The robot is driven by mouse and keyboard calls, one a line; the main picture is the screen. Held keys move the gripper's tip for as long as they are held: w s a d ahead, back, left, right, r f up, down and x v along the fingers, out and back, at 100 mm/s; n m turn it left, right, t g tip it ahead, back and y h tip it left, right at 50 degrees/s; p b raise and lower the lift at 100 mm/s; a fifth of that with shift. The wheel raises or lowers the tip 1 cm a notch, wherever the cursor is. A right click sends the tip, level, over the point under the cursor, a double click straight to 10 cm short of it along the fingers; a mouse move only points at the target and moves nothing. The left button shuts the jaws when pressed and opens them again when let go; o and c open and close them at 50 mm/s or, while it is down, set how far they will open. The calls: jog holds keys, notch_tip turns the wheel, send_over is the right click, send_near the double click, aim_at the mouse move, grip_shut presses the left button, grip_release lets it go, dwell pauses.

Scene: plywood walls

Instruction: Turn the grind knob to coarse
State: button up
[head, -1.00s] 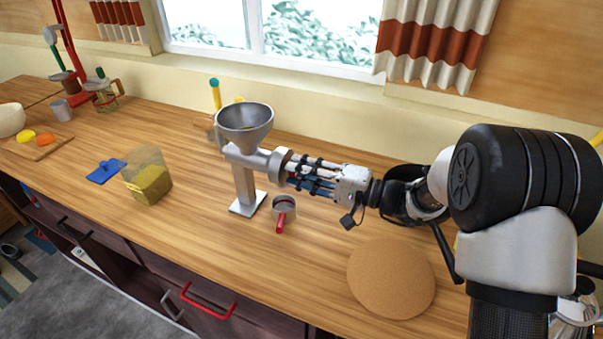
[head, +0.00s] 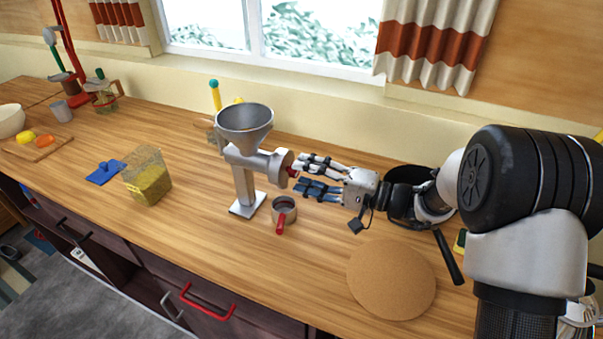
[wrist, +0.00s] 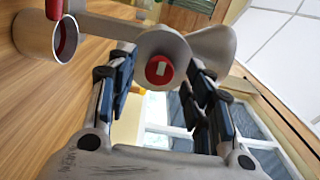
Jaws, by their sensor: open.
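The grey metal grinder (head: 243,180) stands upright on the counter with a funnel hopper (head: 245,120) on top. Its red grind knob (head: 292,172) is on the end of the grinder's barrel, facing my gripper. In the wrist view the knob (wrist: 152,76) is a red disc with a short white mark, set in the round grey end face. My gripper (head: 305,175) is open and empty, just right of the knob. In the wrist view its two fingers (wrist: 160,82) lie on either side of the knob, apart from it.
A small metal cup with a red handle (head: 284,213) stands below the barrel. A round cork mat (head: 391,279) lies at the front right. A clear container of yellow-green contents (head: 149,182) and a blue lid (head: 106,172) are to the left. A dark pan (head: 408,178) is behind my arm.

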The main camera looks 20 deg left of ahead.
jog(key=d, duration=1)
jog(key=shift+s+d, duration=0.2)
jog(key=shift+s, duration=0.2)
jog(key=s+d+r+n+g+h, duration=0.25)
jog(key=s+h, duration=0.55)
jog(key=s, duration=0.9)
jog(key=s+d+m+t+h, duration=0.1)
jog(key=s+d+h, duration=0.3)
jog(key=d, duration=0.4)
jog(key=s+d+t+h, duration=0.4)
jog(key=s+d+h, duration=0.1)
jog(key=d, duration=0.3)
jog(key=shift+d+r+m, duration=0.15)
jog(key=shift+r+m, duration=0.15)
jog(key=shift+m, duration=0.05)
jog(key=shift+s+d+r+t+h, duration=0.1)
jog(key=shift+d+t+h, duration=0.4)
jog(key=shift+d+t, duration=0.05)
jog(key=shift+c, duration=0.3)
